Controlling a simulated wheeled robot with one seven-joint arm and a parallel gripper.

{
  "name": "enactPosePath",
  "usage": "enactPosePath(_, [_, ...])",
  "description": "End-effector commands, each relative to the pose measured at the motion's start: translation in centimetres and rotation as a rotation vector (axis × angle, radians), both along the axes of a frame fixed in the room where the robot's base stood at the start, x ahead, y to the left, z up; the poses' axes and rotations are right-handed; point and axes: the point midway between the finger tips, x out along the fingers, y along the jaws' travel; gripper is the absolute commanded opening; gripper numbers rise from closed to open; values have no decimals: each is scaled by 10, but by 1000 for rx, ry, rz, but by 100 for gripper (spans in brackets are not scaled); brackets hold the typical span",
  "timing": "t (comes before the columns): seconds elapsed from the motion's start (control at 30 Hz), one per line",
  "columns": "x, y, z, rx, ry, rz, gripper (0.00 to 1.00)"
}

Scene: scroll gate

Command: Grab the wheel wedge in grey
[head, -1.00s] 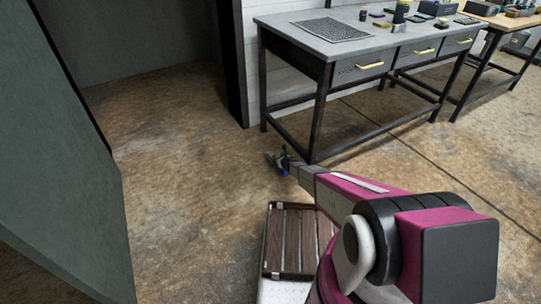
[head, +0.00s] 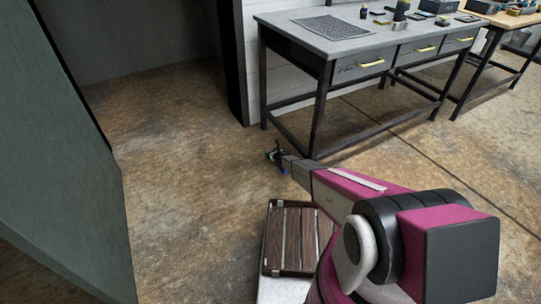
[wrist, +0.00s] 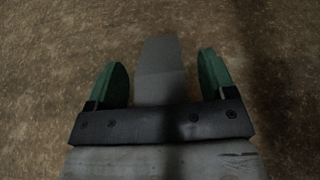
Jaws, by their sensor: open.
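The grey wheel wedge (wrist: 160,62) shows in the wrist view as a plain grey block on the brown floor. It lies between the two green fingers of my gripper (wrist: 162,82), with a visible gap to each finger. Its near end is hidden behind the dark gripper body. My gripper is open, and its fingers point at the floor around the wedge. In the head view my gripper (head: 277,156) is small and low near the floor, left of the workbench legs. I cannot make out the wedge there.
A grey workbench (head: 345,48) with drawers stands behind my gripper, its legs close by. A wooden-topped table (head: 500,20) is at the far right. A large grey-green panel (head: 60,150) fills the left. A slatted wooden rack (head: 290,238) is near my arm. Floor (head: 185,170) is open at centre left.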

Motion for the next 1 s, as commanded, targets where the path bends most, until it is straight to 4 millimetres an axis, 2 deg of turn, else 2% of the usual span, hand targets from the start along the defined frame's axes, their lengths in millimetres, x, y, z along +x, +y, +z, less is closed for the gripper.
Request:
enactPosePath(0.07, [-1, 0, 0, 0, 0, 0, 77])
enactPosePath(0.23, [-1, 0, 0, 0, 0, 0, 24])
enactPosePath(0.27, [-1, 0, 0, 0, 0, 0, 19])
enactPosePath(0.67, [-1, 0, 5, 1, -1, 0, 19])
enactPosePath(0.87, [-2, -1, 26, 0, -1, 0, 19])
enactPosePath(0.97, [-3, -1, 43, 1, -2, 0, 19])
enactPosePath(1.0, [-4, 6, 47, 1, -2, 2, 19])
